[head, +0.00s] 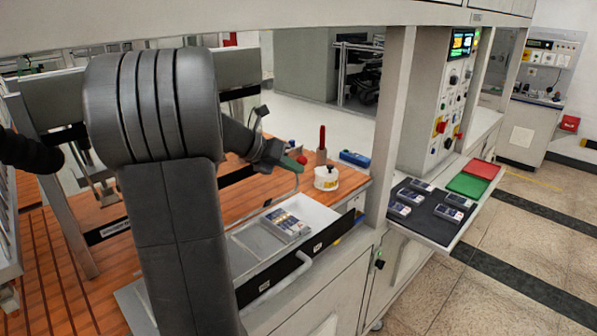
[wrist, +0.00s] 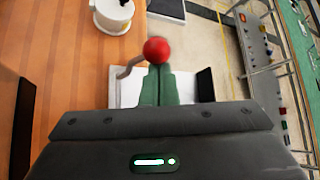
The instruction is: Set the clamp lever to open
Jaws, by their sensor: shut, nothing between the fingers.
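The clamp lever shows in the wrist view as a red ball knob (wrist: 156,50) on a bent grey rod (wrist: 130,67). In the head view the small red knob (head: 301,160) and its thin rod (head: 297,181) stand over the near edge of the orange bench, beside the white tray. My gripper (wrist: 157,74) has its green fingers together, with the knob right at their tips in the wrist view. It also shows in the head view (head: 290,163), close to the knob on its left. I cannot tell whether they touch. The lever's base is hidden.
A white round container (head: 326,178) with a red-topped post and a blue box (head: 354,158) stand behind the lever. A white tray (head: 315,213) holds boxed items. A black mat (head: 421,222) with several devices lies right, near a frame post (head: 399,110).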

